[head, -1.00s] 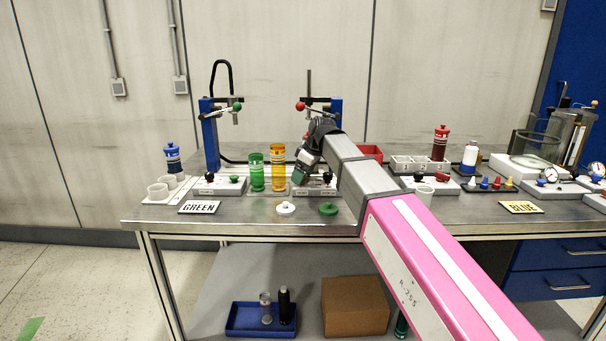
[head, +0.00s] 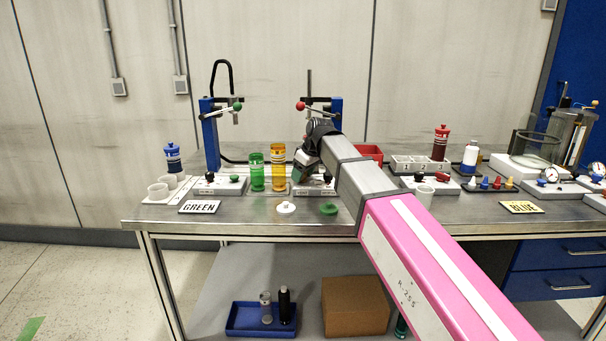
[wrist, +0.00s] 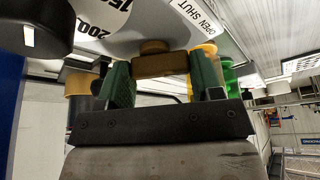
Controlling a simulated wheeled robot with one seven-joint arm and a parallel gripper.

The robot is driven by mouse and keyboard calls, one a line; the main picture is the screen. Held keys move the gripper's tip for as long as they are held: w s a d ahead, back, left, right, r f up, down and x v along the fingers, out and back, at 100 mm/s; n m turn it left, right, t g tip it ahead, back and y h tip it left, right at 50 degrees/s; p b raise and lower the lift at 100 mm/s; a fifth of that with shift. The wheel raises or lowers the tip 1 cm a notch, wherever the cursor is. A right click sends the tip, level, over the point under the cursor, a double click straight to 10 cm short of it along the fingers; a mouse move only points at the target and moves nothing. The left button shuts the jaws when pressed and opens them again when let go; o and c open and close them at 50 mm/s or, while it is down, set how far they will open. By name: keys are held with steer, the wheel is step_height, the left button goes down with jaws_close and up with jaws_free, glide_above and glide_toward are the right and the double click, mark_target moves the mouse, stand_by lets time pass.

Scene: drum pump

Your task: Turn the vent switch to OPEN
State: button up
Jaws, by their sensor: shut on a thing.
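The vent switch, a brown bar-shaped handle (wrist: 160,64), sits on a light grey panel (wrist: 130,25) in the wrist view. The words OPEN and SHUT are printed on the panel to the right of it. My gripper (wrist: 160,75) has its green fingers on either side of the handle and is shut on it. The handle lies roughly crosswise between the fingers. In the head view my gripper (head: 299,175) is down at the control box (head: 314,191) in front of the right pump stand. My wrist hides the switch there.
A yellow cup (head: 278,168) and green cup (head: 257,172) stand just left of my gripper. A white lid (head: 286,208) and green lid (head: 329,209) lie in front. A black knob (wrist: 35,25) is close at the wrist view's upper left.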

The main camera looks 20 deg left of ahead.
steer(key=o, duration=0.9)
steer(key=v, duration=1.1)
steer(key=shift+f, duration=0.1)
